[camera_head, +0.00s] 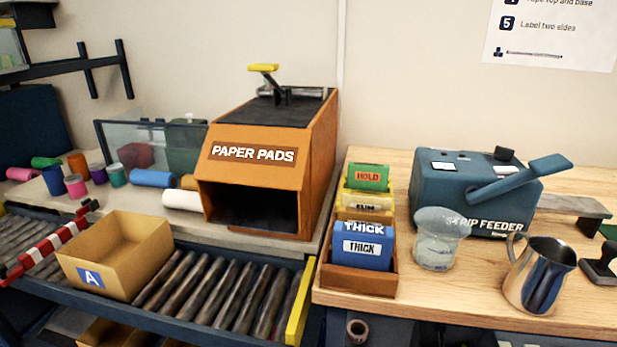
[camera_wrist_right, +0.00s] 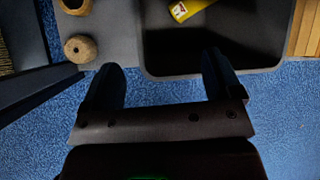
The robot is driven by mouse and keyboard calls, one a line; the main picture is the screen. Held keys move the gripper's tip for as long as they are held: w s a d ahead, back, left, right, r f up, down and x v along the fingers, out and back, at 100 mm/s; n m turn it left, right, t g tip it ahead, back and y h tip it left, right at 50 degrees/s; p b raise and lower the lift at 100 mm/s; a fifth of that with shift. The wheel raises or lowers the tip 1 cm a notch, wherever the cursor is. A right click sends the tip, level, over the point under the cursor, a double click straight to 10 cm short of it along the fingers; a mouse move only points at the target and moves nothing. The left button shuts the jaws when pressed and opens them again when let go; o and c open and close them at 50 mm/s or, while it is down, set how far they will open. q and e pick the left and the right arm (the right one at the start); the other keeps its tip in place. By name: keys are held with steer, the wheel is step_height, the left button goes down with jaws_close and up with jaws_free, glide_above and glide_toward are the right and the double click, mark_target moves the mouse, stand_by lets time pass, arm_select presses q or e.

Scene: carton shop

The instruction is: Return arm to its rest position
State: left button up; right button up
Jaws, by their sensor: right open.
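My right gripper (camera_wrist_right: 163,88) shows in the right wrist view, pointing down over blue carpet. Its two dark fingers are spread apart with nothing between them. A dark bin lies just beyond the fingertips. Neither gripper shows in the head view, and my left gripper is in no view.
An open carton (camera_head: 117,257) marked A sits on the roller conveyor (camera_head: 225,290). A paper pads dispenser (camera_head: 265,165), pad holder (camera_head: 362,280), strip feeder (camera_head: 478,190), clear cup (camera_head: 437,248) and metal pitcher (camera_head: 540,275) stand on the worktops. The dark bin (camera_wrist_right: 215,45) holds a yellow item (camera_wrist_right: 188,8).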

steer(key=s+a+r+m+t+y+p, duration=0.15)
steer(key=s+a+m, duration=0.25)
steer(key=s+m, duration=0.4)
steer(key=s+a+r+m+y+p, duration=0.3)
steer(key=s+a+m, duration=0.1)
steer(key=s+m, duration=0.35)
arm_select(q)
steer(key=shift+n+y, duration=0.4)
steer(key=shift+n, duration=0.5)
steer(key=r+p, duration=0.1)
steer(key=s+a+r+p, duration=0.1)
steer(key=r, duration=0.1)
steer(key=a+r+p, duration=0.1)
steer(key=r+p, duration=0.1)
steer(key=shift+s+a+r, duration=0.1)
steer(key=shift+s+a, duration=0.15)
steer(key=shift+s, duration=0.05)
arm_select(e)
steer(key=s+d+r+m+t, duration=0.1)
steer(key=s+r+m, duration=0.4)
steer(key=s+m, duration=0.2)
steer(key=s+d+r+m+t+h, duration=0.1)
steer(key=s+d+r+m+t, duration=0.1)
steer(key=s+r+m, duration=0.3)
steer(key=s+m, duration=0.3)
steer(key=m, duration=0.4)
steer(key=shift+r, duration=0.25)
steer(key=shift+s+h, duration=0.1)
steer(key=shift+h, duration=0.15)
